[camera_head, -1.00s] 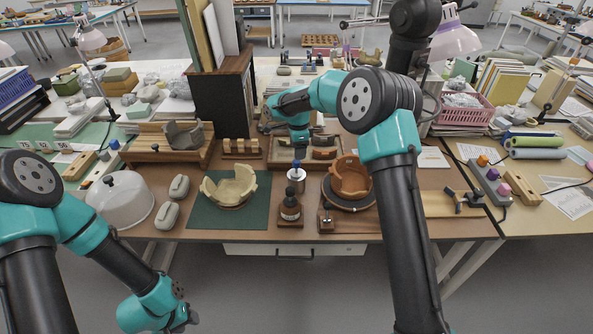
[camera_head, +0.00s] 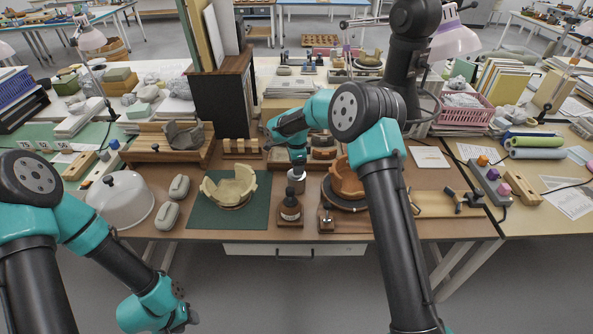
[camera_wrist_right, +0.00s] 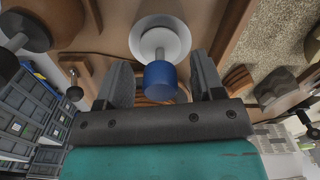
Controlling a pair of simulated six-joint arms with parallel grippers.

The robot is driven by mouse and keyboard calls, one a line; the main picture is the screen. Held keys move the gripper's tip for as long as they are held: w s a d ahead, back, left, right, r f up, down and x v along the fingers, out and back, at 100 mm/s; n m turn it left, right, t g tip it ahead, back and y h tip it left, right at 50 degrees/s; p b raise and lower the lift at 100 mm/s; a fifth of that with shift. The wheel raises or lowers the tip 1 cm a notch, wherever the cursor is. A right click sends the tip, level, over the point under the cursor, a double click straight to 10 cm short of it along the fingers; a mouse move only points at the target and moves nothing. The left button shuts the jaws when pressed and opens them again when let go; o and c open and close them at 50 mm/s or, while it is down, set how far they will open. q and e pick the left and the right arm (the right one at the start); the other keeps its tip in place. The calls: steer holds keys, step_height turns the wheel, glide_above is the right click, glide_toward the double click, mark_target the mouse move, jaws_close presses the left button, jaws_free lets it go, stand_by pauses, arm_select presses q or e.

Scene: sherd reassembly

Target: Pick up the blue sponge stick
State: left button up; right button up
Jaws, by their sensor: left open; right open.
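The blue sponge stick (camera_wrist_right: 160,80) shows its blue cylindrical end in the right wrist view, standing in a round whitish metal jar (camera_wrist_right: 160,40). The jar also shows in the head view (camera_head: 296,183), at the middle of the table, just below my right gripper (camera_head: 298,162). In the wrist view the open fingers of my right gripper (camera_wrist_right: 162,82) lie on either side of the blue end, with gaps to it. In the head view the gripper hides most of the stick. My left gripper (camera_head: 184,320) is open and empty, low in front of the table.
A cream broken pot (camera_head: 230,188) sits on a green mat (camera_head: 202,218) to the left. An orange broken pot (camera_head: 345,180) stands close on the right, partly behind my right arm.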

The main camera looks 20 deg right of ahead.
steer(key=shift+f, duration=0.7)
steer(key=shift+c, duration=0.3)
steer(key=c, duration=0.8)
